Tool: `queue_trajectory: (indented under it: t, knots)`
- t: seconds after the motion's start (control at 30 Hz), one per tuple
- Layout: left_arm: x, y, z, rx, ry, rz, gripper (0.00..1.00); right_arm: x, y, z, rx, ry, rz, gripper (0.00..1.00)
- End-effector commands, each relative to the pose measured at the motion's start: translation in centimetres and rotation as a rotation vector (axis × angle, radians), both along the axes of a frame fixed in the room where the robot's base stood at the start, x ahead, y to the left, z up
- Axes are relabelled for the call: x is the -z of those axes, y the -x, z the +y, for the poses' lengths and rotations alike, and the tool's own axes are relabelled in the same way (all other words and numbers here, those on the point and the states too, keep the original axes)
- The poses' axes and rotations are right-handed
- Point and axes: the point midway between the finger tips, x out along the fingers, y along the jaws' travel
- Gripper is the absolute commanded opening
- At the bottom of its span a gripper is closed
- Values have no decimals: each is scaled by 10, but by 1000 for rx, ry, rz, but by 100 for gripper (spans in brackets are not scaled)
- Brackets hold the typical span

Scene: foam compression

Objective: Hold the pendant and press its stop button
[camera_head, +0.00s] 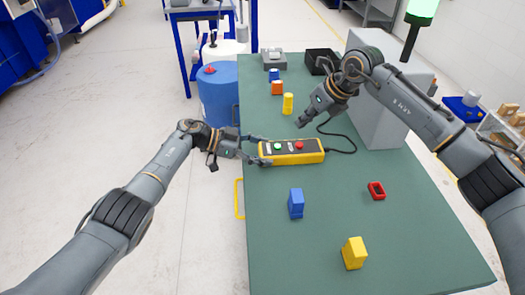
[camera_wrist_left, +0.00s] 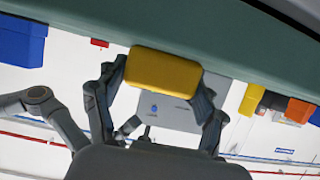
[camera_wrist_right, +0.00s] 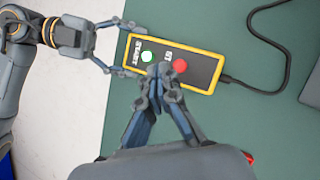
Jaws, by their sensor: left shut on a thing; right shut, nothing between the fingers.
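The yellow pendant (camera_head: 306,157) with a dark face lies near the left edge of the green table. It carries a red stop button (camera_head: 300,145) and a green start button (camera_head: 278,146). My left gripper (camera_head: 262,150) is shut on the pendant's left end; its fingers also flank the yellow end in the left wrist view (camera_wrist_left: 165,70). My right gripper (camera_head: 300,123) is shut and empty, above and behind the pendant. In the right wrist view its closed fingertips (camera_wrist_right: 160,72) appear between the green button and the red button (camera_wrist_right: 180,66); their height above the face is unclear.
A black cable (camera_head: 345,140) runs from the pendant's right end towards a grey box (camera_head: 385,110). A yellow cylinder (camera_head: 288,103) stands behind. Blue (camera_head: 296,203), yellow (camera_head: 354,253) and red (camera_head: 376,190) pieces stand in front. The table's front middle has free room.

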Motion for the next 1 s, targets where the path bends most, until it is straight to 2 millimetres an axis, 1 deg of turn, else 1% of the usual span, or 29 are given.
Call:
queue_trajectory:
  t: [0.1,0.3,0.43,0.53,0.67,1.0]
  knots:
    - [0,0,0,0,0,0,12,-1,-2,6,188,-129,10,0]
    - [0,0,0,0,-1,0,12,-11,-8,2,449,-316,26,0]
    - [0,0,0,1,-1,0,12,-15,-11,-2,535,-382,33,0]
    - [1,0,0,1,-1,0,12,-13,-12,-4,562,-401,35,0]
    - [1,0,0,1,-1,0,12,-3,-12,-4,566,-403,38,0]
    - [0,0,0,1,-1,0,12,45,-11,-4,566,-402,39,0]
